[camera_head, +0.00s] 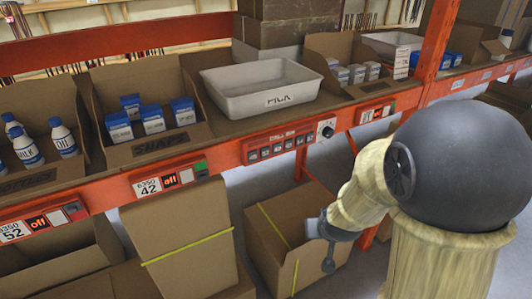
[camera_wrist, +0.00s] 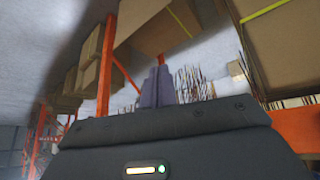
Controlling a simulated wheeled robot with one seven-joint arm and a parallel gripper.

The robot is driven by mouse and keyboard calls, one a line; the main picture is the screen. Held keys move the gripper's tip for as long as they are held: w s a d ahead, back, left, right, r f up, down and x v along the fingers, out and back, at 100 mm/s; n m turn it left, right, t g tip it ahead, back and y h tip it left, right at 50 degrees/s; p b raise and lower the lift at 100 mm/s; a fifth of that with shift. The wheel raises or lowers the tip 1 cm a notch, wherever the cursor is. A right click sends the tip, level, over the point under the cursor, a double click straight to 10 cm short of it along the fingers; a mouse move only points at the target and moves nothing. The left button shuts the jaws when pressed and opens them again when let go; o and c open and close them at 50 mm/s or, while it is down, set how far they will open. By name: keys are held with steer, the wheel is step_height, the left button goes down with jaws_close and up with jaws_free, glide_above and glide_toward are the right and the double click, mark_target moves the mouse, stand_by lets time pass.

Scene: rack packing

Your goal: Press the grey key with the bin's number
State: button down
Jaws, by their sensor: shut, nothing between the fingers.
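A row of small grey keys (camera_head: 279,147) sits on a panel on the orange shelf beam. Lettering above them seems to read "CALL BIN"; the key numbers are too small to read. Beam labels show number 42 (camera_head: 149,188) under the carton of blue-and-white boxes and 52 (camera_head: 14,232) under the bottle carton, each with a red "off" display. My gripper (camera_head: 328,248) is shut and empty, below and to the right of the keys, in front of a low cardboard box and apart from the panel. In the wrist view its fingers (camera_wrist: 157,88) stand together.
A white tub (camera_head: 262,90) stands on the shelf above the keys. A round dial (camera_head: 326,130) is right of them. An orange upright (camera_head: 437,40) rises at the right.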

mark_target(265, 153)
steer(key=w+a+n+t+h, duration=0.2)
steer(key=w+a+t, duration=0.35)
steer(key=w, duration=0.35)
steer(key=w+a+r+n+t+h, duration=0.1)
steer(key=a+r+n+t+h, duration=0.1)
steer(key=a+r+n+t, duration=0.2)
step_height(265, 153, up, 3)
steer(key=shift+w+a+r+t+p, duration=0.15)
steer(key=shift+w+a+t+p, duration=0.35)
steer(key=shift+t, duration=0.75)
steer(key=shift+a, duration=0.15)
steer(key=w+a, duration=0.4)
steer(key=w, duration=0.3)
steer(key=shift+a+p, duration=0.35)
steer(key=shift+a, duration=0.05)
steer(key=shift+w, duration=0.1)
